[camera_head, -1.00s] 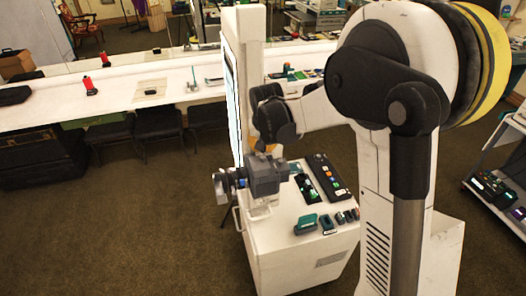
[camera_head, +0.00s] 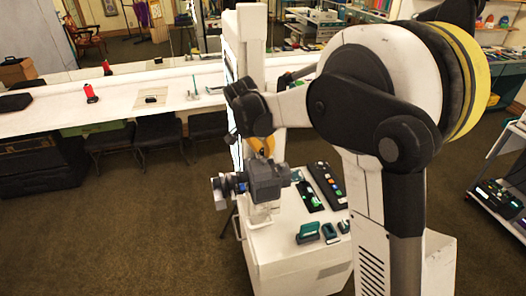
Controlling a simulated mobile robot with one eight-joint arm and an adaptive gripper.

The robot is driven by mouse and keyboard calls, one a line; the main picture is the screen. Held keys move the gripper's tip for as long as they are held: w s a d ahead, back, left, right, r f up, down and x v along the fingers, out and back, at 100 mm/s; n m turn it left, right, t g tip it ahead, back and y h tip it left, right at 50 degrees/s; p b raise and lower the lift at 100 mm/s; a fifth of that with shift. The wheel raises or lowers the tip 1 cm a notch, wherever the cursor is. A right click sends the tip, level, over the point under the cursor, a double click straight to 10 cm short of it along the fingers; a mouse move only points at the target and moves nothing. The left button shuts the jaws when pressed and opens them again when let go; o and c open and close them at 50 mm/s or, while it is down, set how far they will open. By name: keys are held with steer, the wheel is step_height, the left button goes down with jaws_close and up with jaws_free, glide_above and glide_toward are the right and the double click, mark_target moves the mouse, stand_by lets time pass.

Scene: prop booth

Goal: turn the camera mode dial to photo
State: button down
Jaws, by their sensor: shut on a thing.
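The dark grey camera (camera_head: 266,183) stands on a small clear stand on the white cart, its lens (camera_head: 228,187) pointing left. My arm reaches over from the right, and its black wrist hangs above the camera. My gripper (camera_head: 264,157) shows only partly, as a yellow-orange piece below the wrist at the camera's top. It is shut on the mode dial at the camera's top. The dial itself is hidden or too small to make out, so its setting cannot be read.
The white cart (camera_head: 285,262) also holds a black panel with coloured buttons (camera_head: 326,185) and several small teal-and-dark items (camera_head: 308,232). A tall white-framed screen stands behind the camera. A long white counter (camera_head: 120,108) with chairs under it runs along the back. Open carpet lies at left.

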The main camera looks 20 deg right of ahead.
stand_by(0.4)
steer(key=c, duration=1.2)
jaws_free()
steer(key=shift+c, duration=0.2)
steer(key=v, duration=1.2)
steer(key=shift+w+d, duration=0.1)
steer(key=s+d+f+n+t+y+b, duration=0.1)
steer(key=s+f+n+b, duration=0.4)
steer(key=s+f+b, duration=0.8)
steer(key=s+d+f+n+t+y+b, duration=0.2)
steer(key=s+f+n+b, duration=0.3)
steer(key=s+f+b, duration=0.7)
step_height(320, 180, down, 5)
steer(key=shift+s+d+f+t+b, duration=0.2)
steer(key=shift+s+t+b, duration=0.25)
steer(key=shift+s, duration=0.5)
